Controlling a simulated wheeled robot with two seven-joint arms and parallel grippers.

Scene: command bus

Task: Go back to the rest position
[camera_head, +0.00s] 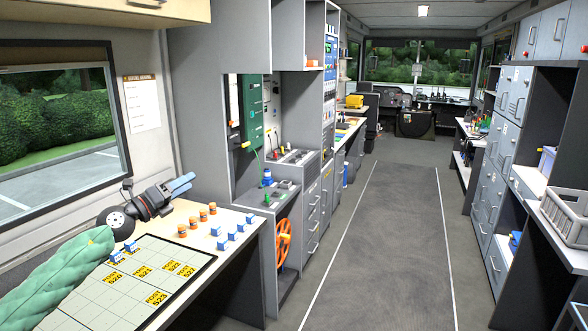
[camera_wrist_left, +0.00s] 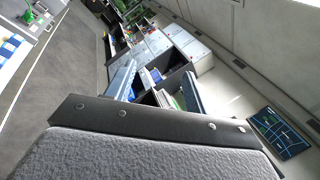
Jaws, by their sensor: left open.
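My left arm, in a green sleeve, comes in from the lower left in the head view. Its gripper (camera_head: 180,186) has light blue fingers that point right, above the back of the desk under the window. The fingers look slightly apart, with nothing seen between them. The desk (camera_head: 245,219) carries a gridded board (camera_head: 150,285) with yellow post labels. My right gripper is not in view. The left wrist view looks out across the aisle, with a dark grey part filling its lower portion.
Several orange pieces (camera_head: 204,215) and blue-and-white blocks (camera_head: 221,245) stand on the desk right of the gripper. A grey cabinet wall (camera_head: 202,80) rises beyond the desk. The aisle floor (camera_head: 385,240) is clear. Shelving and a pale crate (camera_head: 565,215) stand on the right.

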